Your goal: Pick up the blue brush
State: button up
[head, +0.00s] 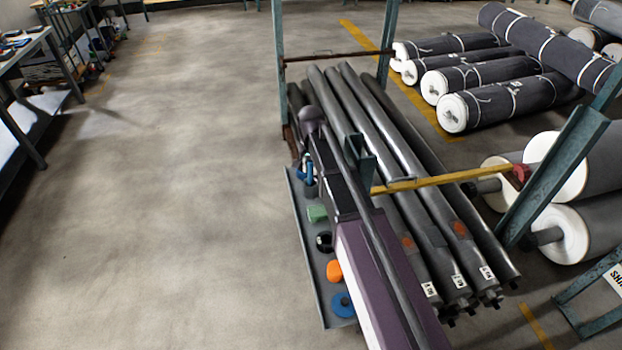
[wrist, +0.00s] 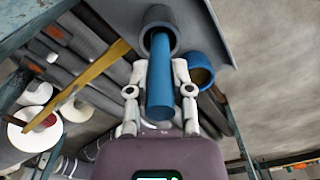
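The blue brush shows in the wrist view as a long blue cylinder (wrist: 160,85), its far end inside a round dark grey cup (wrist: 151,22). My gripper (wrist: 160,68) has one pale finger on each side of it. The fingers look apart, with small gaps beside the blue cylinder; I see no clear contact. In the head view a small blue shape (head: 307,172) shows at a dark cup (head: 311,189) on a narrow grey shelf (head: 302,235). My arm covers part of this spot, and the fingertips cannot be made out there. The brush's bristles are not visible.
A blue ring-shaped thing (wrist: 202,76) sits beside the cup. The shelf also carries a green block (head: 317,213), a black round item (head: 324,241), an orange item (head: 334,271) and a blue disc (head: 342,305). Long grey rolls (head: 420,210) and a yellow bar (head: 430,181) lie right.

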jog(key=shift+r, duration=0.1)
grip_shut()
notch_tip(320, 180, up, 10)
jog(key=p, duration=1)
dwell(1.9)
jog(key=w+a+f+t+b, duration=0.1)
jog(key=w+t+b, duration=0.1)
jog(key=w+t, duration=0.2)
jog(key=shift+w+y, duration=0.4)
jog(key=shift+w, duration=0.75)
jog(key=shift+a+f, duration=0.1)
jog(key=shift+f, duration=0.1)
jog(key=shift+f+b, duration=2.8)
jog(key=shift+b, duration=0.15)
jog(key=shift+f+b, duration=0.5)
